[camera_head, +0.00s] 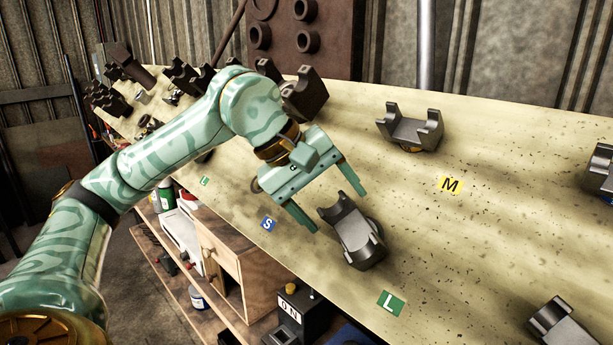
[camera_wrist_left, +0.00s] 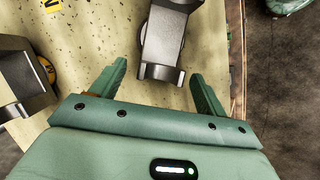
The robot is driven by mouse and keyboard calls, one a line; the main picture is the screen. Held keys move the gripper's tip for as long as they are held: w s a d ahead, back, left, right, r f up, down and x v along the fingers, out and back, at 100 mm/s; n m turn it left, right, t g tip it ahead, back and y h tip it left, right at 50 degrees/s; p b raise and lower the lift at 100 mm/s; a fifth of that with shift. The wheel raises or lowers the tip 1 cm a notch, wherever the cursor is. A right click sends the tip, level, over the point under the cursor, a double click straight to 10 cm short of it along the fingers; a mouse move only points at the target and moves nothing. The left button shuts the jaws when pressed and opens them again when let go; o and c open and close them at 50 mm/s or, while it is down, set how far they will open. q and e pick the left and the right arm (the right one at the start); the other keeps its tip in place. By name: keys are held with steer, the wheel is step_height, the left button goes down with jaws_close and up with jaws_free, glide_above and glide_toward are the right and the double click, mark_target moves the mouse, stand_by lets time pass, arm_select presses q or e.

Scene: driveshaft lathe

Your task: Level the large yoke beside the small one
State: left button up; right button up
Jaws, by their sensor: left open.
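A dark grey metal yoke (camera_head: 352,232) sits on the bench between the blue S label (camera_head: 269,223) and the green L label (camera_head: 391,303); it looks tilted. My left gripper (camera_head: 338,212) is open at its far end, fingers apart. In the left wrist view, that yoke (camera_wrist_left: 164,45) has its near end between the open fingertips (camera_wrist_left: 157,70); contact cannot be told. Another yoke (camera_head: 410,127) stands farther back near the yellow M label (camera_head: 450,185), with a yellow part under it. I cannot tell which yoke is the large or small one. My right gripper is not visible.
More yokes lie at the right edge (camera_head: 603,170) and bottom right (camera_head: 560,325). Several brown parts (camera_head: 120,85) crowd the bench's far left end. The bench right of the M label is mostly clear.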

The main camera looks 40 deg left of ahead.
arm_select(q)
steer(key=shift+x, duration=1.2)
steer(key=shift+r, duration=0.1)
jaws_close()
